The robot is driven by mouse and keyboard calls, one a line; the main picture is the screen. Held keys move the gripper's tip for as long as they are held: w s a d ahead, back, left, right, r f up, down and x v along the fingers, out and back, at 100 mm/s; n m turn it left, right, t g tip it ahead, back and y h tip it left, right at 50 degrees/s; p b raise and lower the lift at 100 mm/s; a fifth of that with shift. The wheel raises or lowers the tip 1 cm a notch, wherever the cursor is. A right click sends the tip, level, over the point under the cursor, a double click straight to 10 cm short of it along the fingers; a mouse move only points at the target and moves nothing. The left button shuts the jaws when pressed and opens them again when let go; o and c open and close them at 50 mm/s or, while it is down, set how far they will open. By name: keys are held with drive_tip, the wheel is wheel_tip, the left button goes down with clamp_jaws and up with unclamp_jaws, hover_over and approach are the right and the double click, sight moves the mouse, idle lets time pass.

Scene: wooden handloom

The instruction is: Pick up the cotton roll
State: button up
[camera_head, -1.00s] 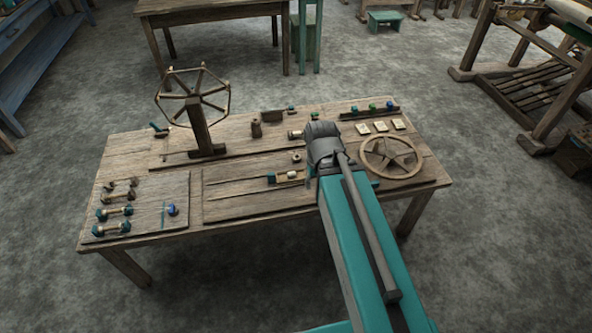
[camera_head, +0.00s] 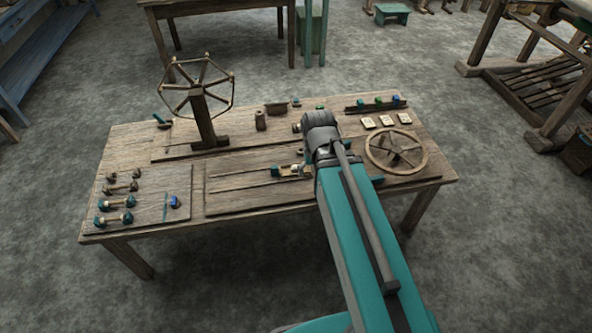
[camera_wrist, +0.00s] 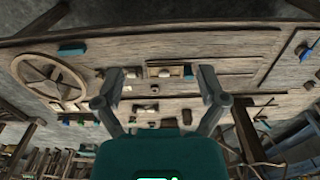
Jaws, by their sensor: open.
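In the wrist view my gripper (camera_wrist: 161,72) is open, with its two fingers wide apart and nothing held between them. A pale, rounded piece (camera_wrist: 163,73) shows between the fingertips, in a small wooden holder with a blue block (camera_wrist: 188,72). A second pale, cylindrical roll (camera_wrist: 146,108) lies farther back on the table; it also shows beside my wrist in the head view (camera_head: 296,127). I cannot tell for certain which one is the cotton roll. In the head view my arm hides the fingers and part of the holder (camera_head: 283,171).
A spoked wheel (camera_head: 375,164) lies to the right of my arm and an upright wooden reel (camera_head: 205,118) stands at the left. Several spools (camera_head: 116,203) lie on the left board. A rack with coloured pieces (camera_head: 370,106) is at the back right.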

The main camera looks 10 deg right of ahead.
drive_tip(key=w+f+t+b, duration=0.2)
drive_tip(key=w+f+b, duration=0.6)
drive_tip(key=w, duration=0.3)
drive_tip(key=w+f+t+b, duration=0.2)
drive_tip(key=w+f+b, duration=0.6)
drive_tip(key=w, duration=0.3)
drive_tip(key=shift+f+b, duration=0.35)
drive_tip(key=shift+b, duration=0.3)
drive_tip(key=shift+w+a+f, duration=0.1)
drive_tip(key=shift+f, duration=0.05)
drive_tip(key=b, duration=0.7)
hover_over(296, 166)
drive_tip(key=s, duration=0.3)
drive_tip(key=f, duration=0.7)
drive_tip(key=shift+w+a, duration=0.15)
drive_tip(key=shift+w, duration=0.1)
drive_tip(key=shift+w+f+b, duration=0.2)
drive_tip(key=shift+f+b, duration=0.15)
drive_tip(key=shift+b, duration=0.15)
drive_tip(key=shift+f, duration=0.1)
drive_tip(key=shift+w+b+x, duration=0.2)
drive_tip(key=shift+b+x, duration=2.15)
drive_tip(key=shift+x, duration=0.15)
drive_tip(key=c, duration=0.8)
